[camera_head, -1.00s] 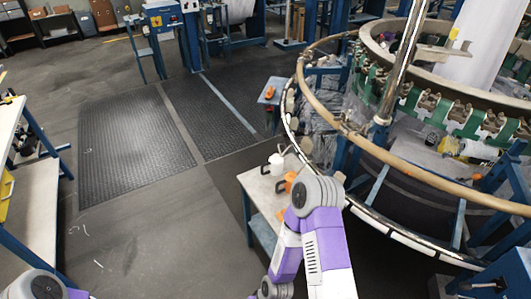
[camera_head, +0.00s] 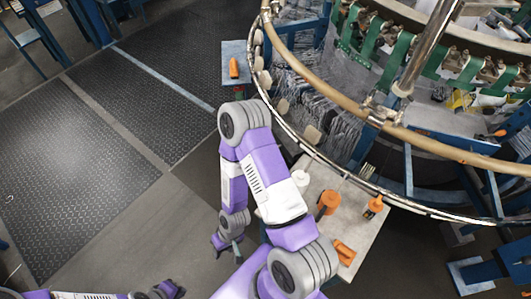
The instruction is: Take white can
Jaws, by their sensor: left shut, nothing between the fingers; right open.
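The white can (camera_head: 301,178) stands on the small light-topped table (camera_head: 352,205), at its left side. My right arm partly covers the can from the left. My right gripper (camera_head: 226,248) hangs over the floor to the left of the table, below and left of the can and apart from it. It is open and empty. My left gripper (camera_head: 168,290) shows only in part at the bottom edge, left of centre. It is shut and empty, far from the can.
An orange can (camera_head: 328,201), an orange bottle-like item (camera_head: 374,205) and another orange item (camera_head: 343,252) share the table. The loom's curved rail (camera_head: 345,172) passes along the table's back. A small blue stand (camera_head: 236,52) holds an orange item. The matted floor at left is clear.

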